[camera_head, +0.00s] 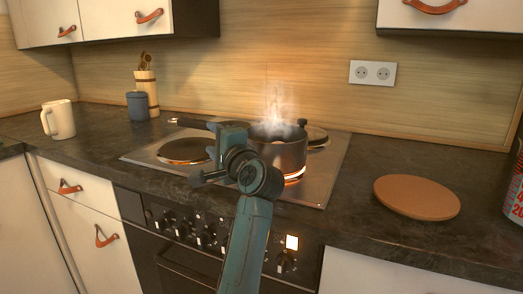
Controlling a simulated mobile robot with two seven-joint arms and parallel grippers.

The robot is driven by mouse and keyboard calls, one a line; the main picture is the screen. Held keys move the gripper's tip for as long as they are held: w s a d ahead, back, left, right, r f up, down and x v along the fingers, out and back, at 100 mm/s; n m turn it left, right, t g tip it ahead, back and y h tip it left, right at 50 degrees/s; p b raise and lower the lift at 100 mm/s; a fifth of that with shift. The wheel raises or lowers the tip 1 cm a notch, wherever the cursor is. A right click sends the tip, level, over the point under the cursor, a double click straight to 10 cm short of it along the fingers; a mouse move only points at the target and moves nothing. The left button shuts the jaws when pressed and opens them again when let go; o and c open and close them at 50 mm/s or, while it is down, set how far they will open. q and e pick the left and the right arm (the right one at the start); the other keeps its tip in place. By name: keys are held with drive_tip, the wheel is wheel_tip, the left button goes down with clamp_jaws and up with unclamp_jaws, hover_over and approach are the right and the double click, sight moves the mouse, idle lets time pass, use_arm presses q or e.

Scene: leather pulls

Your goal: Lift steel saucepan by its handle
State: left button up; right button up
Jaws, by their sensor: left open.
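The steel saucepan (285,155) stands upright on the right front burner of the hob, which glows orange under its base. Steam rises from it. Its long dark handle (190,123) points left, and its end shows past my left gripper (222,140). The gripper is open, just left of the pan at the handle. It hides the middle of the handle, so I cannot tell whether the jaws are around it or touch it. My right gripper is not in view.
A round cork mat (417,197) lies on the dark counter at right, beside a red and white can (516,190). A cream mug (58,120), blue jar (138,106) and utensil holder (148,92) stand left.

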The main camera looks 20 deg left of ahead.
sight(194, 125)
use_arm(q)
drive_tip(key=x, duration=0.6)
drive_tip(key=shift+s+a+r, duration=0.1)
drive_tip(key=shift+r, duration=0.05)
drive_tip(key=x, duration=0.4)
drive_tip(key=shift+s+a+r, duration=0.15)
drive_tip(key=shift+a+r, duration=0.05)
drive_tip(key=shift+a, duration=0.2)
drive_tip(key=shift+w+a, duration=0.3)
drive_tip(key=shift+c, duration=0.5)
clamp_jaws()
drive_tip(key=shift+r, duration=0.1)
